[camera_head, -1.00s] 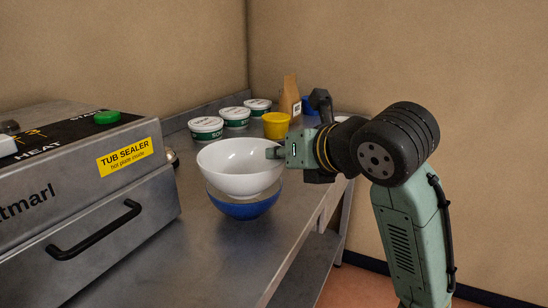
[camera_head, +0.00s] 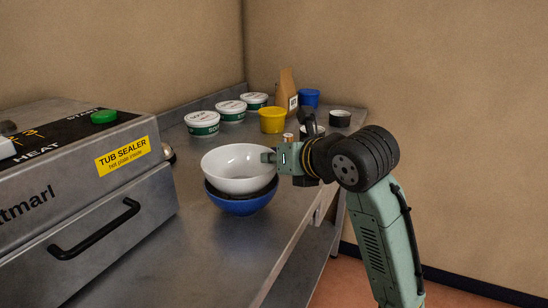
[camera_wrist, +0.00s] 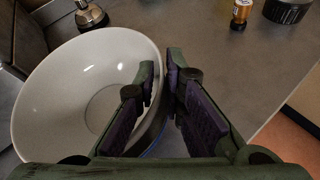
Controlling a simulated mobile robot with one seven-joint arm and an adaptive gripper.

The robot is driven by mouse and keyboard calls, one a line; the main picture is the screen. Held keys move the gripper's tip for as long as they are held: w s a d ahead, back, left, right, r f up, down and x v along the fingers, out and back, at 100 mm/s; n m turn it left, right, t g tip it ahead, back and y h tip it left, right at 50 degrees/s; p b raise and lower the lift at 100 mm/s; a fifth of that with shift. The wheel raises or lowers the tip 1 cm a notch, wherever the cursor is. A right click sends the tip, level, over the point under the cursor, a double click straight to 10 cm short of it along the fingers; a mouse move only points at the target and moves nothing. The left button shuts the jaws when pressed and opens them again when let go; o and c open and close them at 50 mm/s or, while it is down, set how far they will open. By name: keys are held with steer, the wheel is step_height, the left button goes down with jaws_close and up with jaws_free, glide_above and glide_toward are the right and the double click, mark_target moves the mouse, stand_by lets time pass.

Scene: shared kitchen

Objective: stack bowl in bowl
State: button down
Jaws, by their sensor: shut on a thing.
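The white bowl (camera_head: 238,162) is held upright by its right rim, over the blue bowl (camera_head: 242,207) on the steel counter. A dark band, apparently the blue bowl's shaded inside, shows between them; I cannot tell whether they touch. My gripper (camera_head: 270,157) is shut on the white bowl's rim. In the wrist view the white bowl (camera_wrist: 75,85) fills the left side, one finger of my gripper (camera_wrist: 160,85) inside its wall and the other outside. Only a sliver of the blue bowl (camera_wrist: 156,146) shows there.
The tub sealer (camera_head: 85,185) stands close on the left. Several white tubs (camera_head: 203,123), a yellow cup (camera_head: 272,121), a brown package (camera_head: 287,92), a blue cup (camera_head: 309,97) and a dark round container (camera_head: 340,118) stand behind. The counter in front of the bowls is clear.

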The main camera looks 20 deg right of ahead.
steer(key=shift+f+b, duration=0.35)
steer(key=shift+f, duration=0.05)
steer(key=c, duration=1.7)
jaws_free()
steer(key=shift+r+p, duration=0.3)
steer(key=shift+p, duration=0.05)
steer(key=b+v, duration=0.1)
steer(key=v, duration=1.1)
steer(key=shift+r, duration=0.2)
